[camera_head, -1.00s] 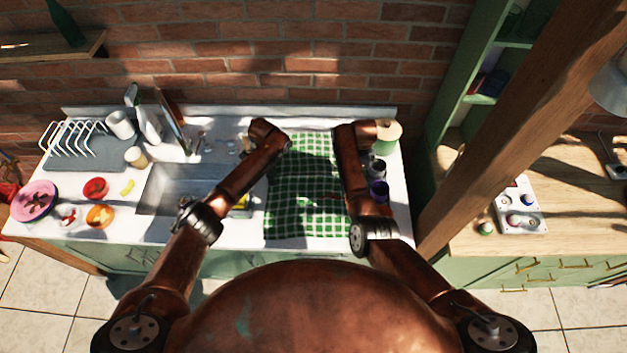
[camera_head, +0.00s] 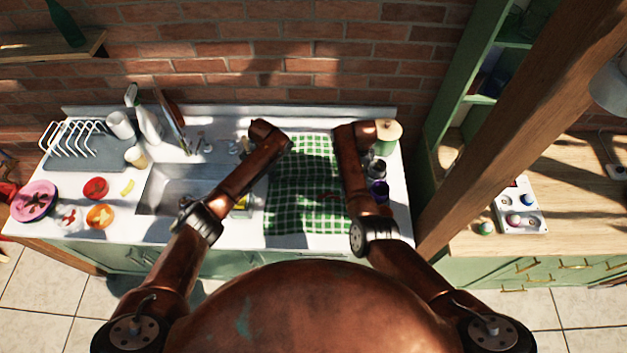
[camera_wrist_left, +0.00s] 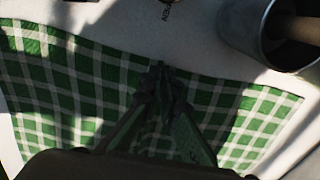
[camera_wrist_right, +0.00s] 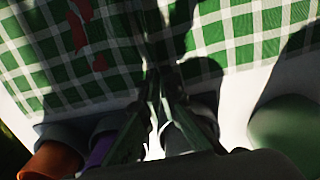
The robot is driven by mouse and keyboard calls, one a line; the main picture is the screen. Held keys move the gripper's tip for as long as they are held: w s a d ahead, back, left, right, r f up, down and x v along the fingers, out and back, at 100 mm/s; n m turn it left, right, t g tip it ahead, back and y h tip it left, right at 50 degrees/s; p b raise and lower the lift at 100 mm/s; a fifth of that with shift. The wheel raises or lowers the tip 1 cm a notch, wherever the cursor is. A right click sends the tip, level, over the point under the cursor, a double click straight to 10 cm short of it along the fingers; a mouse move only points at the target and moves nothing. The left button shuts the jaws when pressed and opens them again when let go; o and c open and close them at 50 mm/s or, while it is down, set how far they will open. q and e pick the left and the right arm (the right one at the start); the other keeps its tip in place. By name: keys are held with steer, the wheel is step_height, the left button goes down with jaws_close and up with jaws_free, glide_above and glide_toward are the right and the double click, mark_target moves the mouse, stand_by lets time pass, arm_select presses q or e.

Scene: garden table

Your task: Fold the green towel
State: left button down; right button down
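The green-and-white checked towel (camera_head: 305,205) lies spread on the white counter, right of the sink. Its left side and middle show between my forearms; my right arm covers part of its right side. My left gripper (camera_wrist_left: 160,75) has its fingers together at the towel's edge (camera_wrist_left: 85,85), where the cloth is drawn up to the fingertips. My right gripper (camera_wrist_right: 152,78) also has its fingers together, with folds of the towel (camera_wrist_right: 225,30) converging at the tips. In the head view, the fingertips of both grippers are hidden by my wrists.
The sink (camera_head: 180,190) is left of the towel. A pale green canister (camera_head: 388,133) and dark jars (camera_head: 378,188) stand close by my right arm. A wooden post (camera_head: 510,130) stands at right.

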arm_select(q)
steer(key=shift+s+a+f, duration=0.15)
steer(key=shift+s+f, duration=0.05)
steer(key=shift+s, duration=0.05)
stand_by(0.3)
